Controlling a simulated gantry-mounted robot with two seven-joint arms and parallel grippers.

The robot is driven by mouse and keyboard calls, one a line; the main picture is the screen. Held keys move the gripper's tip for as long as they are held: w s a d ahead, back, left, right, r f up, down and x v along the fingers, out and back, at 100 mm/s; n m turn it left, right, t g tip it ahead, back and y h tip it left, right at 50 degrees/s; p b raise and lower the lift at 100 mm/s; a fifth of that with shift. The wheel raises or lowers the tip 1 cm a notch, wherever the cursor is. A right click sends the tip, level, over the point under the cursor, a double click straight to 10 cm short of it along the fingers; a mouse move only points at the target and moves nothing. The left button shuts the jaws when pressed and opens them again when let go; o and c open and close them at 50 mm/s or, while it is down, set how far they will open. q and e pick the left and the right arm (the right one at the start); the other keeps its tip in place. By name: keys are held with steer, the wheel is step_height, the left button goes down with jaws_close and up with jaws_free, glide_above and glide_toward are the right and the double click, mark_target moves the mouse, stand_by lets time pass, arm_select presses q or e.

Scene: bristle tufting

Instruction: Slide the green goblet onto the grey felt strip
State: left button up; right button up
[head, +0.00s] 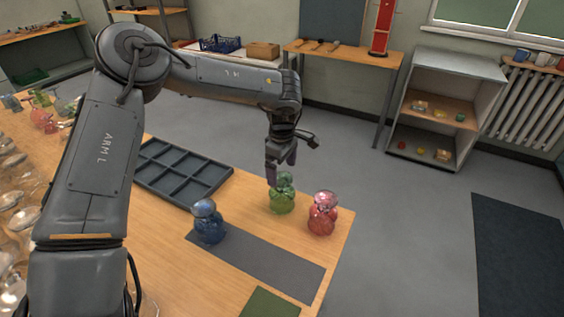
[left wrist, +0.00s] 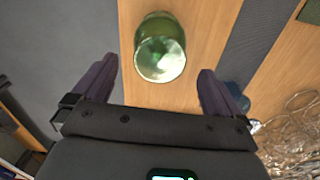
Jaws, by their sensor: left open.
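The green goblet (head: 283,195) stands on the wooden table just behind the grey felt strip (head: 265,262), apart from it. My left gripper (head: 274,180) is open and points down at the goblet from above. In the left wrist view the green goblet (left wrist: 160,46) lies ahead of and between the spread fingers of my left gripper (left wrist: 158,68), with no finger visibly touching it. The grey felt strip (left wrist: 262,25) runs to the right of it there. My right gripper is not in view.
A blue goblet (head: 208,222) stands at the strip's left end. A red goblet (head: 322,213) stands right of the green one, near the table edge. A dark compartment tray (head: 183,172) lies behind left. Clear glassware crowds the left. The strip's middle and right are bare.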

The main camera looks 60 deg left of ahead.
mark_target(281, 178)
arm_select(q)
steer(key=shift+f+b, duration=0.9)
steer(key=shift+f, duration=2.55)
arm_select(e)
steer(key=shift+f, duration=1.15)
arm_select(q)
steer(key=shift+a, duration=0.1)
steer(key=c, duration=1.3)
steer(key=shift+s, duration=0.1)
